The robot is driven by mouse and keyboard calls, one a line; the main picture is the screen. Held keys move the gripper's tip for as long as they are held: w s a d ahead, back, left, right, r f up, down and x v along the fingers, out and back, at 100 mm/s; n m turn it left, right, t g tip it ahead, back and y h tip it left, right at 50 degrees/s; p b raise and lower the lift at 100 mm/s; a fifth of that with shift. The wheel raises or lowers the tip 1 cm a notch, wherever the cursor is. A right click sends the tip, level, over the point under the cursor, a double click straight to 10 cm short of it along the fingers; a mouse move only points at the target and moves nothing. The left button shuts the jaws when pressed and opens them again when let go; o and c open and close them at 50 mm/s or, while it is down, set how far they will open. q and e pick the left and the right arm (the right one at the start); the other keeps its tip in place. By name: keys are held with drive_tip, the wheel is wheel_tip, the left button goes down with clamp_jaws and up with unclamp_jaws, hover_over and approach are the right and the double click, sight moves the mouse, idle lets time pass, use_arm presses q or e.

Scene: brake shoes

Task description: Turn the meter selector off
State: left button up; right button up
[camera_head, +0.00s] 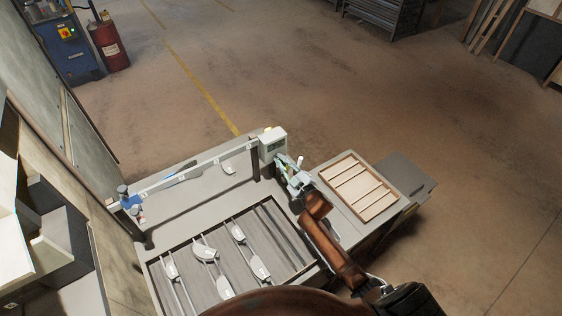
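The meter (272,143) is a small pale box with a display on top of a dark post at the back right corner of the grey workbench. Its selector is too small to make out and may be hidden by my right gripper. My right gripper (283,167) is just below and in front of the meter, with its fingers close to it. I cannot tell whether they touch it, or whether they are open or shut. The copper-coloured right arm reaches up from the lower right. My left gripper is not in view.
Several pale brake shoes (205,252) lie on the slatted grey tray (187,275) at the front. A wooden divided tray (352,169) sits to the right. A rail (190,172) runs along the bench back to blue-and-white items (128,199).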

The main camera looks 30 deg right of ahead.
drive_tip(key=shift+o, duration=1)
drive_tip(key=shift+s, duration=0.2)
drive_tip(key=s+d, duration=0.1)
drive_tip(key=s, duration=1)
drive_tip(key=shift+s+d, duration=0.25)
drive_tip(key=shift+d, duration=0.05)
drive_tip(key=shift+s+f, duration=0.1)
